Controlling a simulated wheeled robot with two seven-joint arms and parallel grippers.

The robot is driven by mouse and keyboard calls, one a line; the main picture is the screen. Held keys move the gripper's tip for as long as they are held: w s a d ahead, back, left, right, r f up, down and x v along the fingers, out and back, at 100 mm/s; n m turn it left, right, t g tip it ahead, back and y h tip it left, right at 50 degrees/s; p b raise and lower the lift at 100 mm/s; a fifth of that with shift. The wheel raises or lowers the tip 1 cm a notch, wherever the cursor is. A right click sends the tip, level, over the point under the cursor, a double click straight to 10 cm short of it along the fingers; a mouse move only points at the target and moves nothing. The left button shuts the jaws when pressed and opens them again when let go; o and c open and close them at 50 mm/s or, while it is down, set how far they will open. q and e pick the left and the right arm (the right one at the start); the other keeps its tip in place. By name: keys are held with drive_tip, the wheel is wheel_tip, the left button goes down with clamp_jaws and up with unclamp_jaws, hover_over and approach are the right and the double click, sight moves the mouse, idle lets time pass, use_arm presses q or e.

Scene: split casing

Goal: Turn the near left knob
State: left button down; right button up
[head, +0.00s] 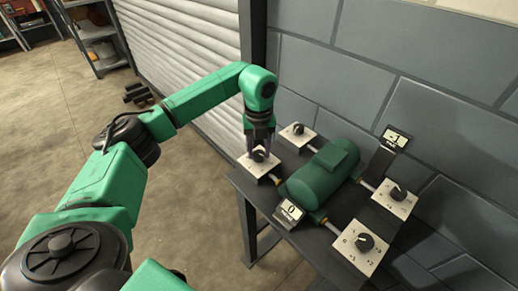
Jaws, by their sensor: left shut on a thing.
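The near left knob (259,156) is dark and sits on a pale plate (250,168) at the table's left end. My left gripper (259,151) points down over it and is shut on it. The fingers hide part of the knob, so its pointer direction cannot be told. A small display (291,210) by the near side of the green casing (318,177) reads 0. A second display (395,139) at the back appears to read -1. My right gripper is out of view.
Other dark knobs on pale plates are the far left one (298,129), the far right one (397,193) and the near right one (365,242). Pipes join the plates to the casing. The dark table (318,249) stands against a grey block wall (440,120).

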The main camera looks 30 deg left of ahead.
use_arm(q)
drive_tip(key=shift+w+a+r+n, duration=0.1)
drive_tip(key=shift+r+n, duration=0.05)
drive_tip(key=shift+n, duration=0.85)
drive_tip(key=shift+w+r+n, duration=0.1)
drive_tip(key=shift+r+n, duration=0.05)
drive_tip(key=shift+n, duration=0.85)
drive_tip(key=shift+p, duration=0.3)
drive_tip(key=shift+c, duration=2.4)
unclamp_jaws()
drive_tip(key=shift+o, duration=0.6)
drive_tip(key=shift+s+f, duration=0.1)
drive_tip(key=shift+f, duration=0.05)
wheel_tip(320, 180, up, 8)
drive_tip(key=shift+r+b, duration=0.2)
drive_tip(key=shift+b, duration=0.6)
wheel_tip(320, 180, up, 6)
drive_tip(key=p, duration=0.1)
hover_over(259, 153)
drive_tip(key=shift+s+a+r, duration=0.1)
